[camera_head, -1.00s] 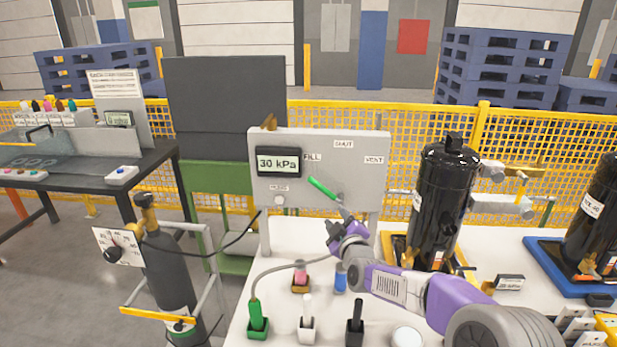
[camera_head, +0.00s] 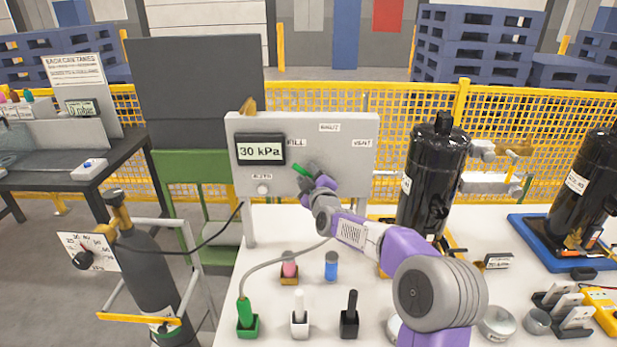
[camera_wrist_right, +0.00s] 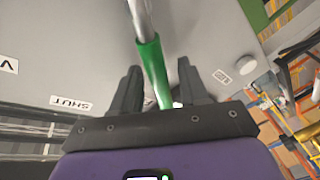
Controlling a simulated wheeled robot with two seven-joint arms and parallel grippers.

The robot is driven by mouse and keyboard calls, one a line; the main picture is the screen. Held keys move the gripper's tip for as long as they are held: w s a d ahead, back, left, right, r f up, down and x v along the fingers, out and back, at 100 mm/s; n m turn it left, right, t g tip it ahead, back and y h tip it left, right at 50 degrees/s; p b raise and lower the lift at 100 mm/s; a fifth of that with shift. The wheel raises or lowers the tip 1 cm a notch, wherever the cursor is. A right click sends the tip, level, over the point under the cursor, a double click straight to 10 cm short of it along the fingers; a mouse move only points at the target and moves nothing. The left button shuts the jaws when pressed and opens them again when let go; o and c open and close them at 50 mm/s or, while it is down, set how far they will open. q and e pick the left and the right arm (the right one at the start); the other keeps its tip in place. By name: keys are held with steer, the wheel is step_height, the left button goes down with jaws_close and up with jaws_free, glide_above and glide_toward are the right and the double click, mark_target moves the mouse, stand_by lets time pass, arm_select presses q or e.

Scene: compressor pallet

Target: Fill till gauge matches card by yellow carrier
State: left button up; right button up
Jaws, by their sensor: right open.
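A grey panel (camera_head: 355,180) carries a black gauge display (camera_head: 260,149) reading 30 kPa. Its green-handled lever (camera_head: 303,171) points up and left toward the FILL label. My right gripper (camera_head: 313,183) is at the lever. In the right wrist view, the open fingers (camera_wrist_right: 158,88) stand on either side of the green handle (camera_wrist_right: 152,62), with gaps visible. A black compressor (camera_head: 435,175) stands upright in a yellow carrier (camera_head: 453,247), partly hidden by my arm. My left gripper is not in view.
A green hose plug (camera_head: 246,312) sits in a green holder, its hose rising behind my arm. Pink (camera_head: 289,266), blue (camera_head: 331,265), white (camera_head: 299,315) and black (camera_head: 349,315) items stand nearby. A gas cylinder (camera_head: 145,268) is at left. Another compressor stands on a blue carrier (camera_head: 540,243).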

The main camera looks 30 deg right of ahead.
steer(key=shift+w, duration=0.1)
jaws_close()
stand_by(0.4)
